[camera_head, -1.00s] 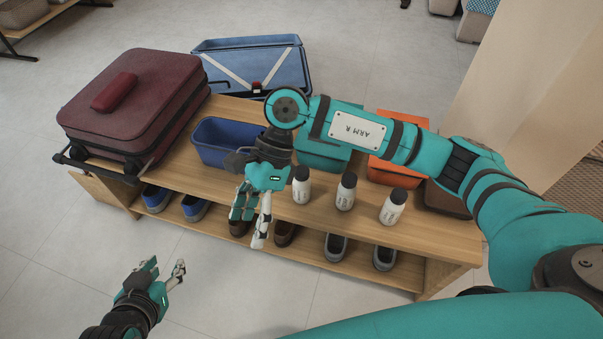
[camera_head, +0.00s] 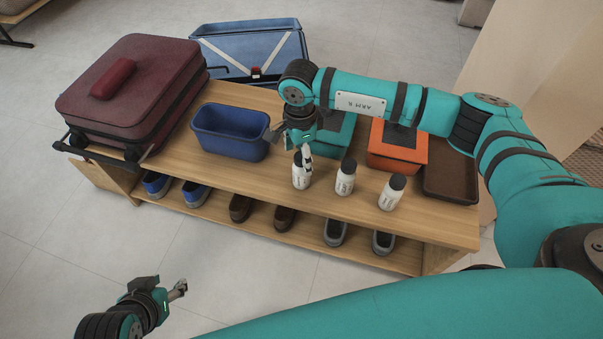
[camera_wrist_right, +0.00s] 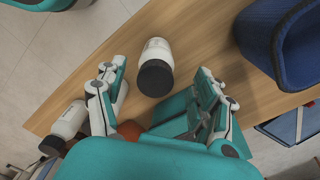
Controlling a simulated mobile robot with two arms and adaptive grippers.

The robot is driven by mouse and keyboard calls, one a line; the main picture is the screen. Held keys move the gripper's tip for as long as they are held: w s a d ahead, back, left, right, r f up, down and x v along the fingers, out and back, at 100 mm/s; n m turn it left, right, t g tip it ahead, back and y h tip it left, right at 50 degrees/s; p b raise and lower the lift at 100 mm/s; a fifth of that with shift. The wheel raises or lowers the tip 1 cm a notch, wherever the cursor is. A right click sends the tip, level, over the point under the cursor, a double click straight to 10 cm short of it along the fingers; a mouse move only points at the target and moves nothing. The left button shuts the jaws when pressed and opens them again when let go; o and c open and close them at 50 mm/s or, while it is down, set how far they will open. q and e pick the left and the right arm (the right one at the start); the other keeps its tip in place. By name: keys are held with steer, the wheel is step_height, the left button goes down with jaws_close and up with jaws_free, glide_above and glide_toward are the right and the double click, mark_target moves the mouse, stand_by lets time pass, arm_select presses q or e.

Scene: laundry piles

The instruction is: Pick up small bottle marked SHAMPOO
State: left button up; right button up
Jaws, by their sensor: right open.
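Three small white bottles with dark caps stand in a row near the front edge of the wooden bench: a left bottle (camera_head: 300,178), a middle bottle (camera_head: 345,180) and a right bottle (camera_head: 390,195). Their labels are too small to read. My right gripper (camera_head: 305,152) is at the left bottle, partly covering its top. In the right wrist view, my open right gripper (camera_wrist_right: 157,80) has a capped bottle (camera_wrist_right: 156,50) between and just beyond its fingertips, with gaps at both sides. Another bottle (camera_wrist_right: 70,121) lies outside the left finger. My left gripper (camera_head: 178,290) hangs over the floor, its opening unclear.
A blue bin (camera_head: 232,140) stands left of the bottles, also in the wrist view (camera_wrist_right: 283,70). Behind the bottles are a teal box (camera_head: 335,140), an orange box (camera_head: 390,158) and a brown tray (camera_head: 450,183). A maroon suitcase (camera_head: 130,95) fills the bench's left end. Shoes line the lower shelf.

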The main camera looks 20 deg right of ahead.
mark_target(300, 170)
steer(key=f, duration=0.2)
steer(key=f+b, duration=0.1)
steer(key=f, duration=0.2)
steer(key=shift+s+a+f, duration=0.15)
steer(key=shift+s+f, duration=0.05)
steer(key=shift+f, duration=0.2)
arm_select(q)
steer(key=w+d+r+t+h, duration=0.1)
steer(key=w+d+r+t, duration=0.1)
steer(key=w, duration=0.4)
steer(key=shift+r+t, duration=0.75)
steer(key=shift+t, duration=0.15)
arm_select(e)
steer(key=c, duration=1.3)
